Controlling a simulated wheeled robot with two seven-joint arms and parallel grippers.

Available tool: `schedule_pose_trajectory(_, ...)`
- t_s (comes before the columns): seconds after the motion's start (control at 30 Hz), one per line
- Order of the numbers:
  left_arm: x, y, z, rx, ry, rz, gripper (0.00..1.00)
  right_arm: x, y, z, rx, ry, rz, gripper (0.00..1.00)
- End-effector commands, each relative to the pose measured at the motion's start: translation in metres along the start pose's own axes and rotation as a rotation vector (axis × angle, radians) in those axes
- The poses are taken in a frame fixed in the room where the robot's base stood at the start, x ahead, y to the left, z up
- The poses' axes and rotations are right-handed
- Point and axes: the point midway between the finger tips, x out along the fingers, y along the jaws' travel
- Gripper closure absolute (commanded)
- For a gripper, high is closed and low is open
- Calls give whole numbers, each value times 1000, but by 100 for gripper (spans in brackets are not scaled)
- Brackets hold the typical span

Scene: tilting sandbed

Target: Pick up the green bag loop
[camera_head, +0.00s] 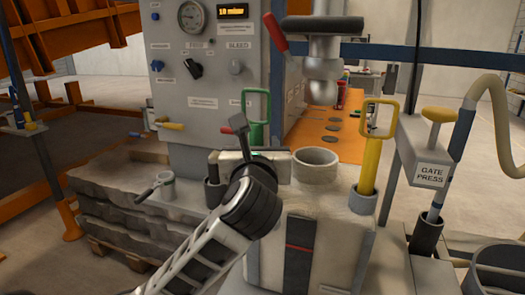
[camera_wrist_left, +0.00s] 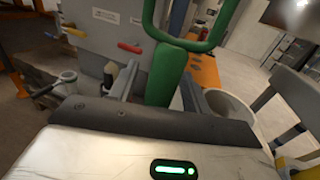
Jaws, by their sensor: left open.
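The green bag loop (camera_head: 257,133) stands upright in front of the grey control cabinet in the head view, its lower part hidden behind my left gripper. In the left wrist view the loop (camera_wrist_left: 166,75) has a thick green grip with a rounded frame on top. My left gripper (camera_wrist_left: 160,80) is open, with one finger on each side of the green grip. I cannot tell whether either finger touches it. In the head view my left gripper (camera_head: 250,150) is seen from behind and its fingers are mostly hidden. My right gripper is not in view.
A yellow loop handle (camera_head: 370,160) stands in a grey cup to the right. An empty round cup (camera_head: 315,164) sits between. A metal spout (camera_head: 322,70) hangs above. A red lever (camera_head: 275,32) and a gate press box (camera_head: 432,172) are nearby.

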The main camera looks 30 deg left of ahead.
Motion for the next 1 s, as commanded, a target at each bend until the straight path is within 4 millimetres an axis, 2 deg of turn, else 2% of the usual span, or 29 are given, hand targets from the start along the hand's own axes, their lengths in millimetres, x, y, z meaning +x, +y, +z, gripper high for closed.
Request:
schedule_pose_trajectory(0.17,0,0,0,0,0,0,52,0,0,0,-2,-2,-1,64)
schedule_pose_trajectory(0.2,0,0,0,0,0,0,58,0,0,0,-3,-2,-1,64)
schedule_pose_trajectory(0.3,0,0,0,0,0,0,85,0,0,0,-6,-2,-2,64)
schedule_pose_trajectory(0.37,0,0,0,0,0,0,100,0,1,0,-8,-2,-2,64)
schedule_pose_trajectory(0.77,0,0,5,-1,-1,0,100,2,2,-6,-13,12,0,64)
schedule_pose_trajectory(0.87,0,-1,13,-5,-2,-2,100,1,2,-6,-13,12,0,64)
schedule_pose_trajectory(1.0,0,-1,34,-9,-4,-2,100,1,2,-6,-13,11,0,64)
